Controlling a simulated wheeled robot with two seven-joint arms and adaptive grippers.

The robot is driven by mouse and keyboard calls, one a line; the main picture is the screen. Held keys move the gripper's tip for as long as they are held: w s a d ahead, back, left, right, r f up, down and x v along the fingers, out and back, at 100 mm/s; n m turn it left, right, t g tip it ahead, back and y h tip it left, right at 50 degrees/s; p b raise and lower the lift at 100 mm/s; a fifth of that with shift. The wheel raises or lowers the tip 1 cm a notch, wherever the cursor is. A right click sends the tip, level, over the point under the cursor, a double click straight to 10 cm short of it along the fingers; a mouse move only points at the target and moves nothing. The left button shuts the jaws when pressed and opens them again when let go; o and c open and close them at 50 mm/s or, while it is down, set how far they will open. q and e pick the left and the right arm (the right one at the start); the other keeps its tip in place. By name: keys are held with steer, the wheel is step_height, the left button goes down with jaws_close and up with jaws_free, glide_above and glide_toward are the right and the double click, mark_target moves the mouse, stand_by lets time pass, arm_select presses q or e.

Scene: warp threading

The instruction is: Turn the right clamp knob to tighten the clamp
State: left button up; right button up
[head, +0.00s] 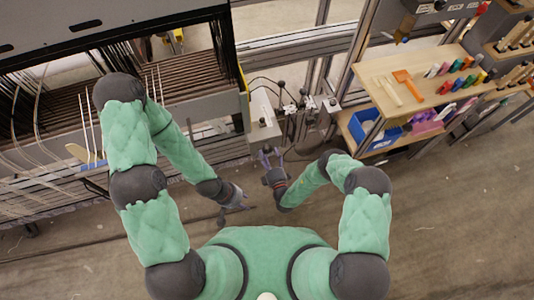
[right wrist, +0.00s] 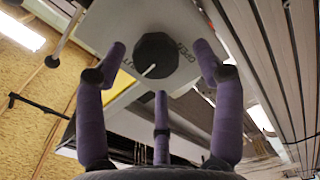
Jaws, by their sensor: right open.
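The right clamp knob (right wrist: 156,56) is dark and faceted, with a white pointer line toward its lower left. It sits on a pale panel (right wrist: 115,30) with lettering beside it, "OPEN" on the right side. My right gripper (right wrist: 160,65) is open, its three purple fingers spread around the knob with visible gaps. In the head view my right gripper (head: 270,154) is just below the pale clamp housing (head: 263,125), and the knob cannot be made out there. My left gripper (head: 236,197) hangs lower, over the floor, away from the housing; its finger opening is unclear.
The loom frame with its warp bars (head: 190,75) fills the upper left. Small levers and rods (head: 300,105) stand right of the housing. A wooden shelf (head: 420,85) with tools and a blue bin (head: 372,128) is at the right. The floor below is clear.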

steer(key=v, duration=1)
steer(key=shift+s, duration=0.3)
